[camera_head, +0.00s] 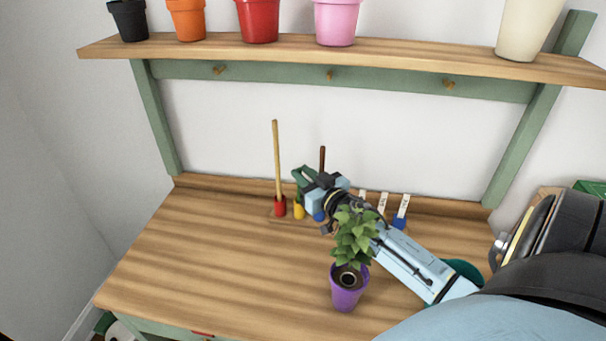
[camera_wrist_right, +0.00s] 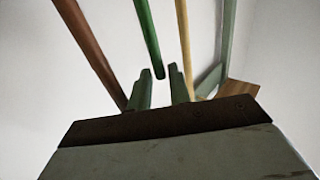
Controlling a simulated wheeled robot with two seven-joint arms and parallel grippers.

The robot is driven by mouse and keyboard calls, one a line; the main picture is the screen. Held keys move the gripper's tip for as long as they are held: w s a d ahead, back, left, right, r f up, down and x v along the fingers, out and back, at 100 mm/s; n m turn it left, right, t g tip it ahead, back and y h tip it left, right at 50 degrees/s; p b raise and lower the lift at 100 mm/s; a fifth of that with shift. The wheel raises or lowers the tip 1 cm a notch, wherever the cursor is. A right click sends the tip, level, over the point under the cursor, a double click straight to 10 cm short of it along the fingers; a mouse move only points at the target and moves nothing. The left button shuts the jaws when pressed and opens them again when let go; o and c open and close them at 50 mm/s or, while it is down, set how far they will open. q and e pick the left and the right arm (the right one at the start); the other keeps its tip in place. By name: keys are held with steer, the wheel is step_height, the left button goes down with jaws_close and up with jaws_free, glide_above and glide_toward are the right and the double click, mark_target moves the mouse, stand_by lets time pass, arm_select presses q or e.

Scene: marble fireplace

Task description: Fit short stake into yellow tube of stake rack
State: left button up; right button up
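The stake rack stands at the back of the table, with a red tube (camera_head: 280,207), a yellow tube (camera_head: 299,211) and a blue tube (camera_head: 319,216). The short green stake (camera_wrist_right: 149,40) shows in the right wrist view; its near end lies between my right fingertips, with a gap at each side. In the head view it is upright above the yellow tube; its lower end is too small to tell clearly. My right gripper (camera_head: 302,176) is open, at the stake's upper end. My left gripper is out of view.
A long tan stake (camera_head: 276,160) stands in the red tube, a brown stake (camera_head: 322,158) by the blue tube. A plant in a purple pot (camera_head: 347,297) stands near my right forearm. Labelled markers (camera_head: 382,203) stand behind. Pots line the shelf (camera_head: 400,55). The table's left is clear.

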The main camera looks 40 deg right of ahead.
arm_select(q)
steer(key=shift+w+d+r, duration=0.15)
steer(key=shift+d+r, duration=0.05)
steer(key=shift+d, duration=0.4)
arm_select(e)
steer(key=s, duration=0.7)
steer(key=shift+a, duration=0.35)
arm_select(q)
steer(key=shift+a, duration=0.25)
arm_select(e)
steer(key=shift+w, duration=0.1)
